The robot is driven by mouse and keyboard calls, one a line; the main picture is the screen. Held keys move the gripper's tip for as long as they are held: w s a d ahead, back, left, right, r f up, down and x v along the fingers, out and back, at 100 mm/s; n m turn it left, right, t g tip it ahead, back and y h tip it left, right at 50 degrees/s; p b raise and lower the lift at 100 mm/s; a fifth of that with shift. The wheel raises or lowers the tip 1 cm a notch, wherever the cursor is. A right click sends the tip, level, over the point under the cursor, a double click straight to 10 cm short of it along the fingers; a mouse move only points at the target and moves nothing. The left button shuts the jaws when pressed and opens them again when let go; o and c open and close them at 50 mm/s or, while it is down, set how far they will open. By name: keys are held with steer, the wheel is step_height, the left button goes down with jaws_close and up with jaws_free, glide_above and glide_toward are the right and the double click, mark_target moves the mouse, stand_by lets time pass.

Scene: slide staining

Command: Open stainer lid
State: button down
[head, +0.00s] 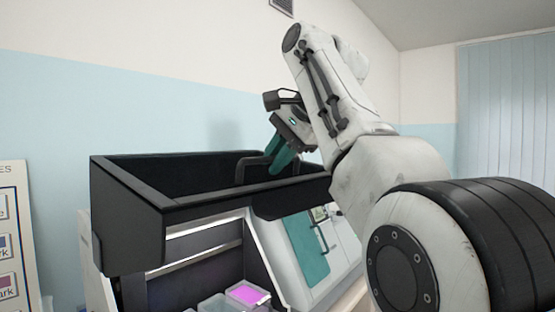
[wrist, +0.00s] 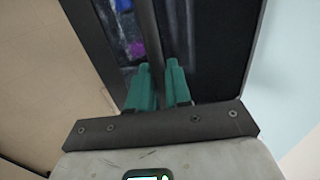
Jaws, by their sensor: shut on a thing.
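The stainer lid (head: 130,216) is a black, deep-rimmed cover at the top of the white stainer (head: 262,262). Its front edge stands above the base, with a gap below it where the inside shows. A dark handle bar (head: 240,168) rises at the lid's top. My gripper (head: 277,160) reaches down to this handle with its teal fingers. In the wrist view, the dark bar (wrist: 149,35) runs between the two fingers of my gripper (wrist: 160,85), which is shut on it. The fingertips partly hide the bar.
Small containers, one with magenta liquid (head: 248,293), sit under the lid's front. A chart (head: 18,240) stands at the left. Blinds (head: 510,110) hang at the right.

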steer(key=shift+a+f, duration=0.2)
steer(key=shift+f, duration=0.2)
steer(key=c, duration=1.2)
jaws_free()
steer(key=shift+w+a, duration=0.1)
steer(key=shift+a, duration=0.05)
steer(key=shift+c, duration=0.2)
steer(key=shift+r, duration=0.15)
steer(key=v, duration=1)
steer(key=shift+d+r+b, duration=0.2)
steer(key=shift+d+b, duration=0.1)
steer(key=shift+d, duration=0.05)
